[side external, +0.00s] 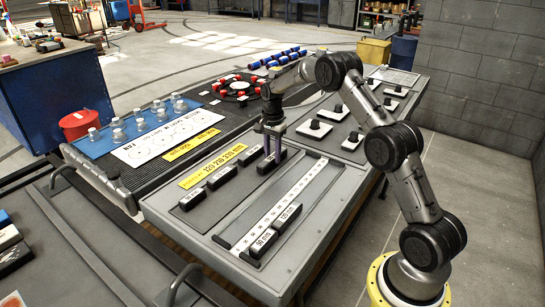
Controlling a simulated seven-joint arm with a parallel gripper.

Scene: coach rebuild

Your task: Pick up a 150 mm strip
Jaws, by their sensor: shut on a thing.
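My gripper (272,152) points down over the grey worktable and is shut on a black strip (271,163) with a pale label. The label is too small to read, so I cannot tell its length. I cannot tell whether the strip touches the table. To its left, a row holds black strips: one near the yellow sign (250,156), one in the middle (222,178) and one at the left end (192,200). Two more strips with white labels lie beside the white ruler, one nearer the front (262,241) and one behind it (287,217).
A yellow sign (212,166) lies behind the row. Black-knobbed white plates (314,129) stand to the right. A black ribbed mat and blue board (115,140) lie to the left.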

